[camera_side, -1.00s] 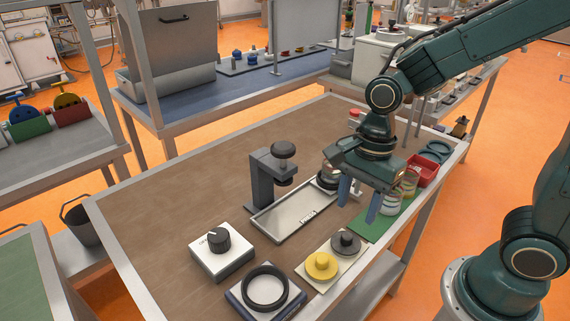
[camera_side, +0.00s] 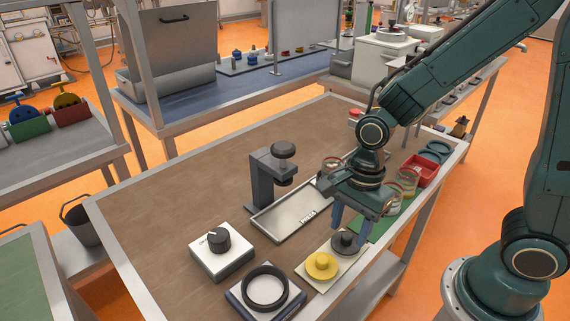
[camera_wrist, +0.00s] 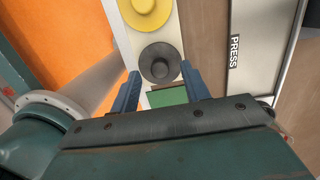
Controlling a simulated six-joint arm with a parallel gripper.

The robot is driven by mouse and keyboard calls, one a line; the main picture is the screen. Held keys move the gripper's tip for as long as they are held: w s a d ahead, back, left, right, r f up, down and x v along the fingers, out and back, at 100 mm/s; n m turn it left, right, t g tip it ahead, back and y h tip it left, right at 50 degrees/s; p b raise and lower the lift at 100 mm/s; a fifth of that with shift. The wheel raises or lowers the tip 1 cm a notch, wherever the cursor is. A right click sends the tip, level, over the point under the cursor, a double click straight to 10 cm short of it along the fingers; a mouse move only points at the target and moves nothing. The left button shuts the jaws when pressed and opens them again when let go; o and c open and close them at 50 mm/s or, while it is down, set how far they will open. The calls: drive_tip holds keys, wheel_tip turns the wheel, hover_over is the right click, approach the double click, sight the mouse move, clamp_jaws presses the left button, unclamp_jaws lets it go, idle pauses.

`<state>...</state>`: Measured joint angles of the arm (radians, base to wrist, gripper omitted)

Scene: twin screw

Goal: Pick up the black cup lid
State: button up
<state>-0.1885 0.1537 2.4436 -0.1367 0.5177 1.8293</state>
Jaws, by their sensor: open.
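The black cup lid (camera_side: 346,243) is a dark round disc with a raised knob. It sits on a pale plate (camera_side: 312,272) beside a yellow lid (camera_side: 321,266). My gripper (camera_side: 348,234) is open and empty, its two blue fingers pointing down close above the black lid; the side view does not clearly show the gap between them. In the wrist view, the black lid (camera_wrist: 160,63) lies between and just beyond the fingertips of my gripper (camera_wrist: 160,74), with the yellow lid (camera_wrist: 145,10) farther up.
A metal tray marked PRESS (camera_side: 288,222) and a grey press stand (camera_side: 264,182) are to the left. A white dial box (camera_side: 222,256) and a black ring (camera_side: 265,287) on a base are at the front. Jars (camera_side: 407,178) and a red bin (camera_side: 421,170) stand behind on the right.

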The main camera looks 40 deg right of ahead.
drive_tip(key=shift+a+f, duration=0.1)
drive_tip(key=shift+f, duration=0.65)
clamp_jaws()
